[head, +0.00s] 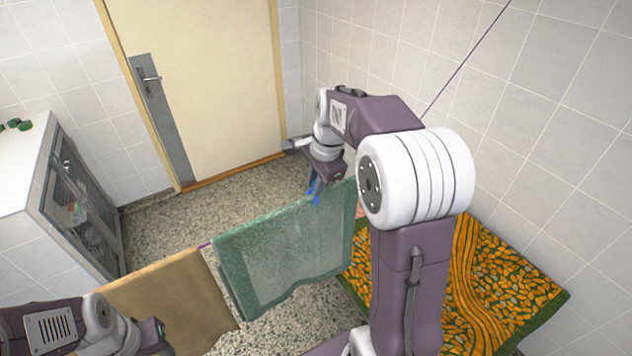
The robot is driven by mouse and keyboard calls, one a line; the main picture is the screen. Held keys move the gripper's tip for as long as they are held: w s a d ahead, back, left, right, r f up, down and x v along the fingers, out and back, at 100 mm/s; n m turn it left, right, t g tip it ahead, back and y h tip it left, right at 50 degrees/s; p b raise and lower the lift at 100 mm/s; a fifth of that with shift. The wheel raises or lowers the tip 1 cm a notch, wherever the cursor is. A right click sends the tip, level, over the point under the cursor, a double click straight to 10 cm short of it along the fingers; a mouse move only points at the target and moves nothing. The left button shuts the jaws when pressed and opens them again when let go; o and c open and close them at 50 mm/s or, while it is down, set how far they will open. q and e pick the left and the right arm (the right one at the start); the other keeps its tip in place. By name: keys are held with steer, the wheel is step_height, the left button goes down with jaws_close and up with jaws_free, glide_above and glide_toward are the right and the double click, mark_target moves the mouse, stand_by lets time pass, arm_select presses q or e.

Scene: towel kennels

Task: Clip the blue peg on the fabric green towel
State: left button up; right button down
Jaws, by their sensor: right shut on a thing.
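The green towel (285,250) hangs over a line in the middle of the head view. The blue peg (314,192) is at the towel's top edge, right of its middle. Its lower end overlaps the edge in the picture; I cannot tell whether it grips the fabric. My right gripper (316,183) is shut on the peg from above, with its fingers partly hidden by the arm. My left arm is low at the left; its gripper (155,338) is by the bottom edge, and its fingers cannot be made out.
A tan towel (165,300) hangs left of the green one. An orange patterned towel (490,290) with a green border is at the right, partly behind my right arm. A white cabinet (30,170) with glass doors stands left. A closed cream door (200,80) is behind.

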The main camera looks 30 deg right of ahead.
steer(key=shift+f, duration=0.15)
steer(key=c, duration=0.8)
jaws_free()
steer(key=shift+o, duration=0.2)
step_height(320, 180, up, 8)
steer(key=p, duration=0.8)
